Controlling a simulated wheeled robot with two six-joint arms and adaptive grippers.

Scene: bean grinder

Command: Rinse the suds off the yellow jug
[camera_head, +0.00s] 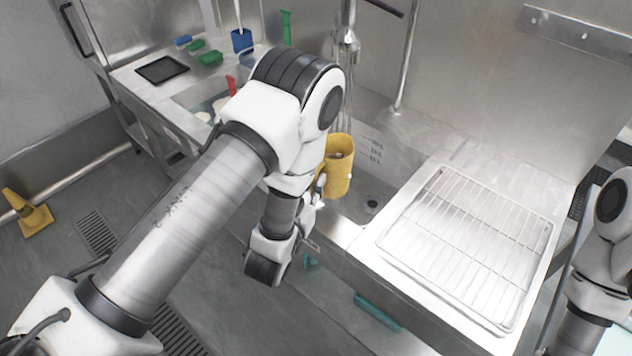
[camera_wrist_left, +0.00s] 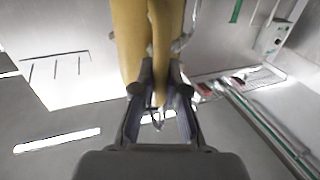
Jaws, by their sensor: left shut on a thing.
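The yellow jug (camera_head: 338,168) is held roughly upright over the right sink basin (camera_head: 374,190), below the tap (camera_head: 346,42). Thin streams of water (camera_head: 346,100) fall from the tap toward the jug's mouth. My left gripper (camera_head: 318,188) is shut on the jug's handle at its left side, partly hidden behind my wrist. In the left wrist view the yellow jug (camera_wrist_left: 130,40) rises above my gripper (camera_wrist_left: 160,85), with the handle between the fingers. Small pale spots show near the jug's lower right; I cannot tell if they are suds. My right gripper is out of view.
A wire rack (camera_head: 470,245) lies on the drainboard to the right. The left basin (camera_head: 205,103) is partly hidden by my arm. A yellow floor sign (camera_head: 27,215) is far left.

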